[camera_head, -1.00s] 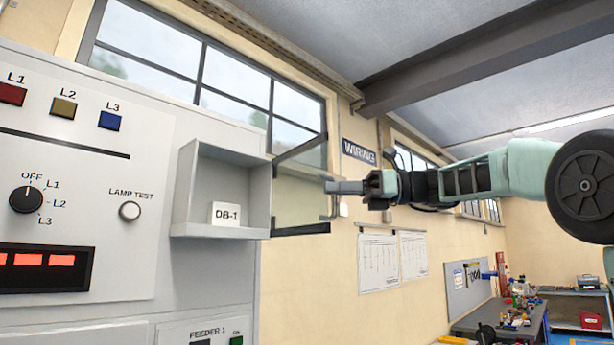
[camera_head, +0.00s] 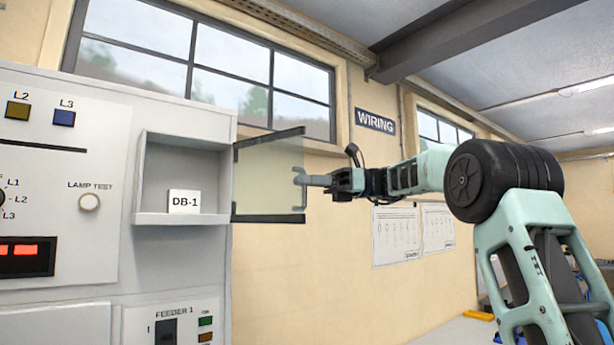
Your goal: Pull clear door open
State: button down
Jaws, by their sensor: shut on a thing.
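The clear door (camera_head: 268,178) is a see-through panel with dark strips along its top and bottom edges. It stands swung out to the right of the grey open-fronted box (camera_head: 184,217), hinged at the box's right side. A white DB-1 label block (camera_head: 184,202) sits inside the box. My gripper (camera_head: 305,180) is at the door's outer right edge, shut on the grey door handle (camera_head: 299,177). The fingertips partly hide the handle.
The grey panel with LAMP TEST button (camera_head: 89,202) and FEEDER 1 switch (camera_head: 166,331) stands at left. Behind the door are the beige wall, a window (camera_head: 230,75), a WIRING sign (camera_head: 375,122) and paper sheets (camera_head: 397,234). Open air lies below the door.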

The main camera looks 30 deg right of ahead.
jog(key=shift+w+f, duration=0.25)
jog(key=shift+f, duration=0.1)
jog(key=c, duration=1.7)
grip_release()
jog(key=shift+a, duration=0.15)
jog(key=shift+o, duration=1.1)
jog(key=shift+w+a+f, duration=0.15)
jog(key=shift+w, duration=0.3)
jog(key=shift+s+r, duration=0.25)
jog(key=shift+s, duration=0.05)
jog(key=shift+d, duration=0.3)
jog(key=b+v, duration=0.2)
jog(key=v, duration=1.5)
jog(key=shift+s, duration=0.15)
